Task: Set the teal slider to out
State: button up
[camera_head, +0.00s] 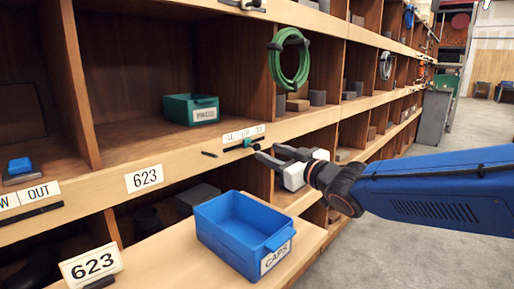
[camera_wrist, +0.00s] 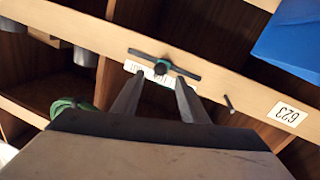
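The teal slider (camera_head: 247,143) sits on a dark rail on the shelf's front edge, under a white label strip (camera_head: 244,132) with several marked sections. Its words are too small to read surely. My gripper (camera_head: 268,154) is just right of the slider in the head view, in front of the shelf. In the wrist view my gripper (camera_wrist: 158,90) has its two fingers apart with nothing between them, short of the knob and apart from it.
A blue bin (camera_head: 238,228) marked CAPS stands on a ledge below. A teal bin (camera_head: 191,109) sits in the upper cubby, and a green hose coil (camera_head: 289,62) hangs at its right. A dark peg (camera_head: 209,154) juts out left of the slider. Open floor lies at right.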

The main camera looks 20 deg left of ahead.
aim_at(259, 148)
jog(key=x, duration=0.7)
jog(key=shift+a, duration=0.15)
jog(key=shift+c, duration=0.6)
